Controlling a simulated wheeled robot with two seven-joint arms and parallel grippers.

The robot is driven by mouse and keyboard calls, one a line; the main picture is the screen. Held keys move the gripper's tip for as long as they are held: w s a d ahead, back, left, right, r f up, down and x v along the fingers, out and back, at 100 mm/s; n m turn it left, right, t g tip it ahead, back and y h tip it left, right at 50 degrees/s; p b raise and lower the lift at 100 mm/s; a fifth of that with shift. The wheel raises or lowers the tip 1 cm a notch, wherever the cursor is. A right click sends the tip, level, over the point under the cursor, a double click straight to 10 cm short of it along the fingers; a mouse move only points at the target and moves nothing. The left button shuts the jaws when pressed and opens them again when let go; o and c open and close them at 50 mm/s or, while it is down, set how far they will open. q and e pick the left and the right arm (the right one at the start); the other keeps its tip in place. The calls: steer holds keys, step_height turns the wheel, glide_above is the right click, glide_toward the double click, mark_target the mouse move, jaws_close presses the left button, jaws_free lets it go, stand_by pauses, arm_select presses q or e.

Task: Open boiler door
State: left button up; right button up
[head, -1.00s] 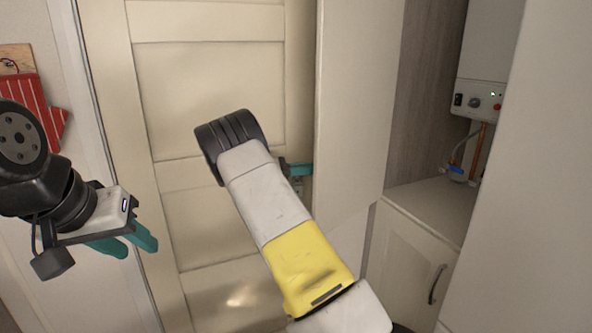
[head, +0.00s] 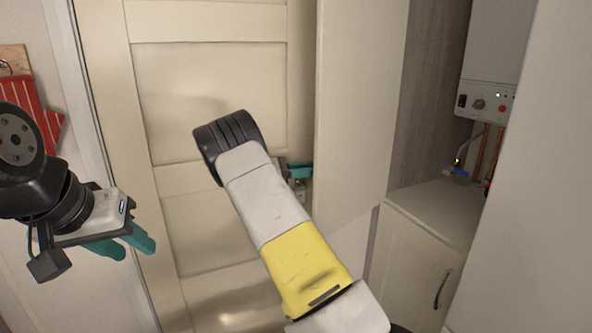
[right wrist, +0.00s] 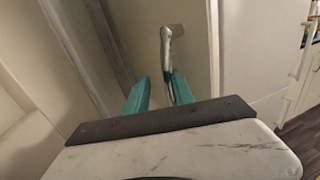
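The white boiler (head: 489,98) hangs on the right in the head view, inside a recess, with knobs and small lights on its lower front. A tall pale panel (head: 358,95) stands left of the recess; I cannot tell for sure that it is the boiler door. My right gripper (head: 299,171) is beside this panel's left edge, partly hidden by my arm. In the right wrist view its teal fingers (right wrist: 160,90) are apart, and a metal handle (right wrist: 168,55) on a pale panel reaches between the tips. Contact is unclear. My left gripper (head: 132,243) is open and empty.
A cream panelled door (head: 210,90) fills the back left. A red striped mitt (head: 42,112) hangs at the far left. A low cabinet (head: 412,262) with a dark handle is under the boiler. A large pale panel (head: 535,200) closes off the right side.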

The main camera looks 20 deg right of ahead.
steer(key=shift+a, duration=0.15)
steer(key=a, duration=0.7)
steer(key=shift+w+a, duration=0.35)
steer(key=shift+w, duration=0.1)
steer(key=shift+s, duration=0.1)
